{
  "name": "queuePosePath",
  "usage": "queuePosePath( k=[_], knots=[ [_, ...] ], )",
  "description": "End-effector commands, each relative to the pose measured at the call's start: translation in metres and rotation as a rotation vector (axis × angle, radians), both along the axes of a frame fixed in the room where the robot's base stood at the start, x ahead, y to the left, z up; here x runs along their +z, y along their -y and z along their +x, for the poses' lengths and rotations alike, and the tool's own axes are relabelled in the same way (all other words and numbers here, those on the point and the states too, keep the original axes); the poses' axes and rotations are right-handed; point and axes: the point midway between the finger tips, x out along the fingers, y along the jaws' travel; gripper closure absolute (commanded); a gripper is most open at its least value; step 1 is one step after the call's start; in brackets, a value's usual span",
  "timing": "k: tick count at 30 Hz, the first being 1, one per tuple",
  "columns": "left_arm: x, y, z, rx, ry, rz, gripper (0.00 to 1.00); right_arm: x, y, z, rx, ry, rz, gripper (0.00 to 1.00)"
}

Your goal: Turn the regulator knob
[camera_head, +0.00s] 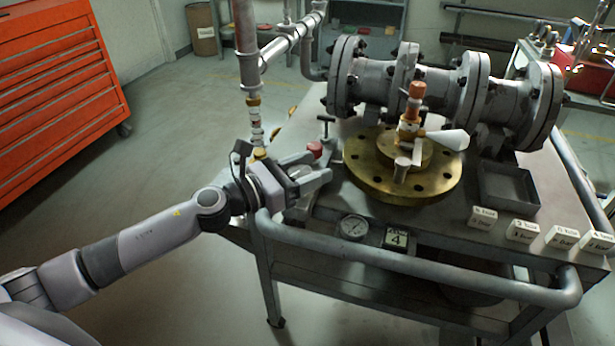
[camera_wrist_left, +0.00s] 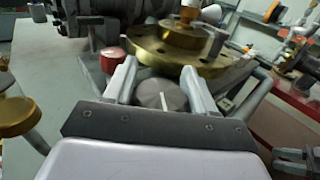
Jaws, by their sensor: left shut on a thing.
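The regulator knob (camera_wrist_left: 150,92) is a dark grey round knob with a short white line on its face, seen in the left wrist view. My left gripper (camera_wrist_left: 158,78) has one finger on each side of it and is shut on it. In the head view the left gripper (camera_head: 316,167) reaches in over the left end of the cart, and its fingers largely hide the knob. The white line runs nearly straight toward the wrist camera, tilted slightly. My right gripper is not seen in the head view.
A red cap (camera_head: 315,149) stands just beyond the fingers. A brass flange (camera_head: 360,178) with a valve lies to the right. A vertical pipe (camera_head: 246,45) rises behind the gripper. An empty tray (camera_head: 508,187) sits at right.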

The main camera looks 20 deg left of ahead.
Motion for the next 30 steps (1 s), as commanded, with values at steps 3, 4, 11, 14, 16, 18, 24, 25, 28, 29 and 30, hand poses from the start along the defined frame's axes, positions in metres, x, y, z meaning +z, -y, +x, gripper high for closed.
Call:
queuePosePath(
  k=[3,4,11,14,16,18,24,25,28,29,30],
  knots=[
    [-0.0031,0.0000,-0.0004,-0.042,0.000,0.001,0.75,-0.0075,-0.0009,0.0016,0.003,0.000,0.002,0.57],
    [-0.0027,0.0001,-0.0005,-0.050,0.000,0.001,0.75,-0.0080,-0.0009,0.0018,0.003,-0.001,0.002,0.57],
    [-0.0013,0.0011,-0.0013,-0.081,-0.002,0.001,0.75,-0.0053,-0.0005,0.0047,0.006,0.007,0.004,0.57],
    [-0.0009,0.0012,-0.0015,-0.083,-0.002,0.001,0.75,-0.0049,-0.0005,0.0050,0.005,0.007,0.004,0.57],
    [-0.0008,0.0012,-0.0015,-0.083,-0.002,0.001,0.75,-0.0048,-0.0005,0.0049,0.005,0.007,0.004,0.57],
    [-0.0008,0.0012,-0.0015,-0.082,-0.003,0.000,0.75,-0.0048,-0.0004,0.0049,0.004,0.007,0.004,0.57],
    [-0.0007,0.0011,-0.0013,-0.081,-0.002,0.001,0.24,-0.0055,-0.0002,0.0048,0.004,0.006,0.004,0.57],
    [-0.0007,0.0011,-0.0013,-0.081,-0.002,0.001,0.24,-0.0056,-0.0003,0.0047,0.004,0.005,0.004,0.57],
    [-0.0005,0.0011,-0.0012,-0.081,-0.001,0.000,0.24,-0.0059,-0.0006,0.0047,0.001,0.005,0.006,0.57],
    [-0.0004,0.0011,-0.0012,-0.081,-0.001,0.000,0.24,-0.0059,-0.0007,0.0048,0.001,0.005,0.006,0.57],
    [-0.0004,0.0010,-0.0013,-0.081,-0.001,0.000,0.24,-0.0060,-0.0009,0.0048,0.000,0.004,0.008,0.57]
  ],
)
